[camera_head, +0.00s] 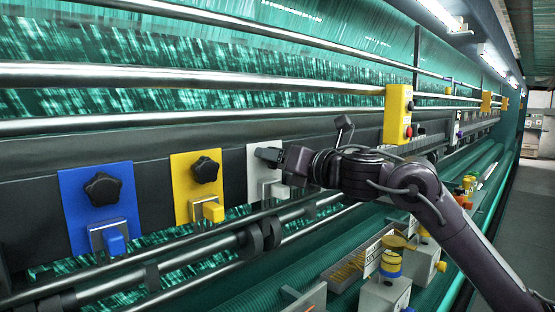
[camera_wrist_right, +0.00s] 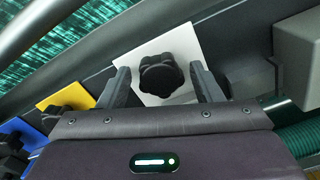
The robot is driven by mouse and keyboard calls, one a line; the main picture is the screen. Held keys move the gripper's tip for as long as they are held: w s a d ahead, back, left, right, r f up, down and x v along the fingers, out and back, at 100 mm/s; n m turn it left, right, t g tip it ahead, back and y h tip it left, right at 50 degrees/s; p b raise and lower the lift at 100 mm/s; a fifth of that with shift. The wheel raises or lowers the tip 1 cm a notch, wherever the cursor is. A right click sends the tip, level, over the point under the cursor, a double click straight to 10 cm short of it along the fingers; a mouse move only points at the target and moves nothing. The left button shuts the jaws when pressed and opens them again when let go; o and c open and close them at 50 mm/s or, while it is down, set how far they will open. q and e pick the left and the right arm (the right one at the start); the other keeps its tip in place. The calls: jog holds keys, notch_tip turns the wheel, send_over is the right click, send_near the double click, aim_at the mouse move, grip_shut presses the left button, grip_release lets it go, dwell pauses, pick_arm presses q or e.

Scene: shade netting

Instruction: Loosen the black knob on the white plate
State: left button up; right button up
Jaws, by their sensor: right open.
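The white plate (camera_head: 256,164) is fixed to the grey machine rail, right of the yellow and blue plates. In the head view my right gripper (camera_head: 268,158) is at this plate and hides its knob. In the right wrist view the black knob (camera_wrist_right: 161,75) sits on the white plate (camera_wrist_right: 188,45). My right gripper (camera_wrist_right: 163,88) is open there, with one finger on each side of the knob. A gap shows beside the knob, so the fingers do not look closed on it. My left gripper is not in view.
The yellow plate (camera_head: 180,187) and blue plate (camera_head: 72,210) each carry a black knob and a small block below it. A yellow control box (camera_head: 398,108) stands right of my gripper. Metal rollers (camera_head: 180,255) run below the plates. A tray (camera_head: 352,262) is at the lower right.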

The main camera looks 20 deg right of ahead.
jog(key=shift+b+v, duration=0.5)
jog(key=shift+v, duration=0.35)
jog(key=shift+b+v, duration=0.75)
jog(key=shift+v, duration=0.95)
jog(key=shift+o, duration=0.4)
jog(key=o, duration=0.5)
